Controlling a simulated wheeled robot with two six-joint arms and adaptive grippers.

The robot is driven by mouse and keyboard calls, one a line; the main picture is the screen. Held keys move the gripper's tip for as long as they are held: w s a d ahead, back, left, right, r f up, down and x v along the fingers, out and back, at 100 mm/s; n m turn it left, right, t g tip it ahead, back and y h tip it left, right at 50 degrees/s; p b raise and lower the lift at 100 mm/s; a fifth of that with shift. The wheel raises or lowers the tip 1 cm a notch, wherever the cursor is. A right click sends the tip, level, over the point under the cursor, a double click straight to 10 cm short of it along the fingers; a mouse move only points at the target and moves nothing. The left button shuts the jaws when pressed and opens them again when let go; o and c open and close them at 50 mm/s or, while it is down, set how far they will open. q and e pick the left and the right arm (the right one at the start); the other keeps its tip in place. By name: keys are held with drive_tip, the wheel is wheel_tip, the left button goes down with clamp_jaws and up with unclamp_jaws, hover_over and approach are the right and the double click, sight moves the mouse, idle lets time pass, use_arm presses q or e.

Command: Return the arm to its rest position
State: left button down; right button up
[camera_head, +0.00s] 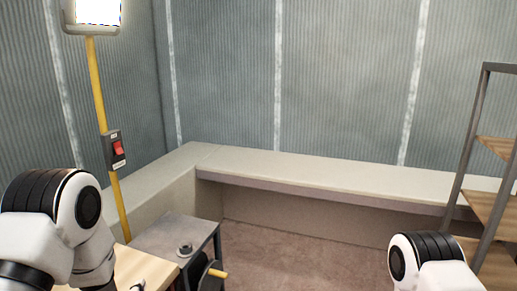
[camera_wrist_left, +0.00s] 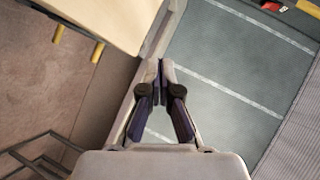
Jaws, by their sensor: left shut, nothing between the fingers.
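My left gripper (camera_wrist_left: 160,72) shows in the left wrist view with its two dark fingers drawn together at the tips. Nothing is between the fingers. In the head view my left arm (camera_head: 50,220) stands at the lower left, and its gripper is out of the picture there. My right arm (camera_head: 430,265) shows at the lower right of the head view. Its gripper is not in either view.
A grey bench (camera_head: 310,170) runs along the corrugated walls. A grey metal stand (camera_head: 165,236) with a yellow-handled crank (camera_head: 217,273) is near my left arm. A yellow post (camera_head: 97,85) carries a red switch (camera_head: 118,147) and lamp (camera_head: 97,11). Wooden-step stairs (camera_head: 490,212) stand right.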

use_arm(q)
drive_tip(key=s+d+f+n+g+h, duration=0.2)
drive_tip(key=s+f+n+g, duration=0.25)
drive_tip(key=s+f, duration=0.55)
drive_tip(key=s+d+f+n+g+h, duration=0.1)
drive_tip(key=s+f+n+g, duration=0.3)
drive_tip(key=s, duration=0.8)
drive_tip(key=s+d+f+n+g, duration=0.2)
drive_tip(key=s+f+n+g, duration=0.2)
drive_tip(key=s+f, duration=0.3)
drive_tip(key=s+g, duration=0.1)
drive_tip(key=s, duration=0.4)
drive_tip(key=shift+s+f+h, duration=0.2)
drive_tip(key=shift+s+h, duration=0.1)
drive_tip(key=shift+h, duration=0.1)
